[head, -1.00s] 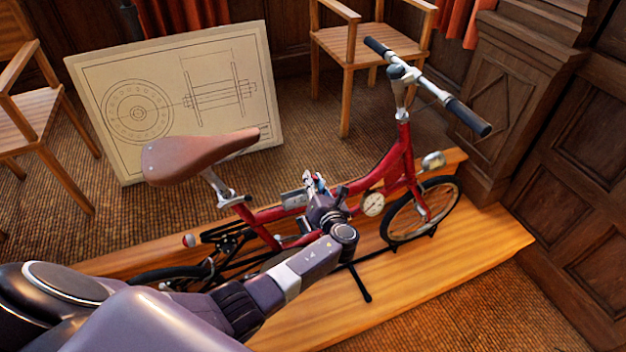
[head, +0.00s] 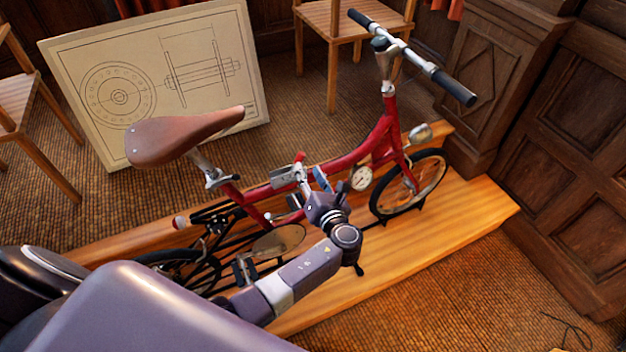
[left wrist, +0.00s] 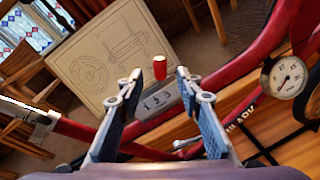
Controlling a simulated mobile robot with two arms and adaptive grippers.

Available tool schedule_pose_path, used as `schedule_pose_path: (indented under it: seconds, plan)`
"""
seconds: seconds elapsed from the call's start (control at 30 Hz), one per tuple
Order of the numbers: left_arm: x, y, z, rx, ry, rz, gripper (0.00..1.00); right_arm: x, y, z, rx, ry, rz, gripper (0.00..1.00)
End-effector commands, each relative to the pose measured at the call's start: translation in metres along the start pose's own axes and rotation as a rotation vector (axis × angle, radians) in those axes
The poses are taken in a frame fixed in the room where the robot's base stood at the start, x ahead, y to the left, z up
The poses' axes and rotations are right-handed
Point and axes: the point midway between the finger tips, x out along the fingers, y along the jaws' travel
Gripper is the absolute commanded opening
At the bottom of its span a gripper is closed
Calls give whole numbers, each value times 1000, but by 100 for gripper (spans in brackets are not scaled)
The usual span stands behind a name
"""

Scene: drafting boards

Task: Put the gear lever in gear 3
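The gear lever's red knob (left wrist: 159,67) stands above a grey plate marked 1, 2, 3 (left wrist: 160,101) on the red bicycle's frame. In the head view the knob (head: 299,157) and plate (head: 284,178) show just left of my left gripper (head: 311,178). In the left wrist view my left gripper (left wrist: 159,76) is open, its two blue-padded fingers apart. The knob appears between the fingertips and is not gripped. The lever's stem is not clear, so I cannot tell which number it stands at. My right gripper is not in view.
The bicycle (head: 345,160) stands on a wooden platform (head: 440,235). A round dial (head: 361,178) is right of the gripper, and the brown saddle (head: 180,138) is to the left. A drafting board (head: 150,85) leans behind. Wood panelling (head: 570,150) closes the right side.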

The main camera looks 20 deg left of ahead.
Motion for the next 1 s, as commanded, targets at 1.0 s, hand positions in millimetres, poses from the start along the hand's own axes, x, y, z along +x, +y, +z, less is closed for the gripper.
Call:
schedule_pose_path:
  seconds: [1.0]
  plan:
    - [-34, -12, -40, -65, 73, -49, 33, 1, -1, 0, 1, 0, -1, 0]
